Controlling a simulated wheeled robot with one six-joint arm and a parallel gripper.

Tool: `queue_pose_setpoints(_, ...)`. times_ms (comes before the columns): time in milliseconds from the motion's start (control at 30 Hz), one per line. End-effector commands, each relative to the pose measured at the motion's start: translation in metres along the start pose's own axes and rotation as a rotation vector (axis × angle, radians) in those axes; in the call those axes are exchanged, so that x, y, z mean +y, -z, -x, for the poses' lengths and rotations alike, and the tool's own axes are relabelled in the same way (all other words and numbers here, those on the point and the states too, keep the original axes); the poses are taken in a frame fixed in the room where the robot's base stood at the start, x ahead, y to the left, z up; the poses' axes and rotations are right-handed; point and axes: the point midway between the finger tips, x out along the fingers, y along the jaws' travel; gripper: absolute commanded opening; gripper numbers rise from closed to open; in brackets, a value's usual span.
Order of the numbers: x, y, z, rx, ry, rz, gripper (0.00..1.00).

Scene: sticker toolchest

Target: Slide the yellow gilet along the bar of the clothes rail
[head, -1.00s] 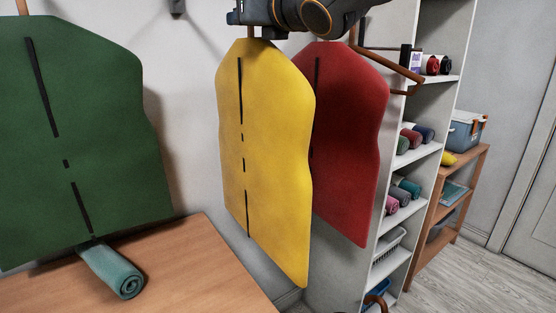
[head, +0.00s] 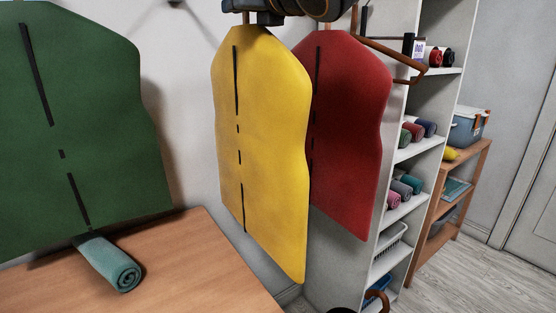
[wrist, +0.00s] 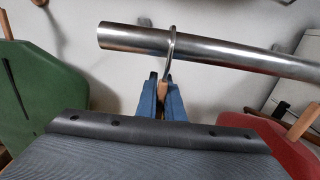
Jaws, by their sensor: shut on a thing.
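The yellow gilet (head: 270,150) hangs upright in the middle of the head view, between a green gilet (head: 80,120) on the left and a red gilet (head: 350,140) on the right, which it partly overlaps. My gripper (head: 265,18) is at its top, cut off by the frame edge. In the wrist view my gripper's blue fingers (wrist: 162,90) are shut on the neck of a wooden hanger (wrist: 162,87). Its metal hook (wrist: 171,45) loops over the steel bar (wrist: 220,52), near the bar's left end. The gilet's cloth is hidden there behind my gripper.
A brown wooden hanger (head: 395,55) sticks out by the white shelf unit (head: 417,150) at the right. A wooden table (head: 200,265) with a teal roll (head: 110,265) stands below left. A gap separates the green and yellow gilets.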

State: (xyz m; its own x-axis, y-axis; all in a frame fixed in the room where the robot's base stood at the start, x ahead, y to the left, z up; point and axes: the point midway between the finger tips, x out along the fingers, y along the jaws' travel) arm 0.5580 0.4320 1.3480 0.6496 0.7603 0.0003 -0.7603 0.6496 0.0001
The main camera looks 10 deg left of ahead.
Motion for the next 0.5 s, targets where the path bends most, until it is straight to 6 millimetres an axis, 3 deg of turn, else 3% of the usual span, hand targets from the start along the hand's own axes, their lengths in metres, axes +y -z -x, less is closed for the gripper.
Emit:
queue_pose_setpoints(433, 0.0003, -0.0002, 0.0003, -0.002, -0.001, 0.001, 0.00)
queue_pose_setpoints(500, 0.0002, -0.0001, 0.0003, -0.002, -0.001, 0.000, 0.16)
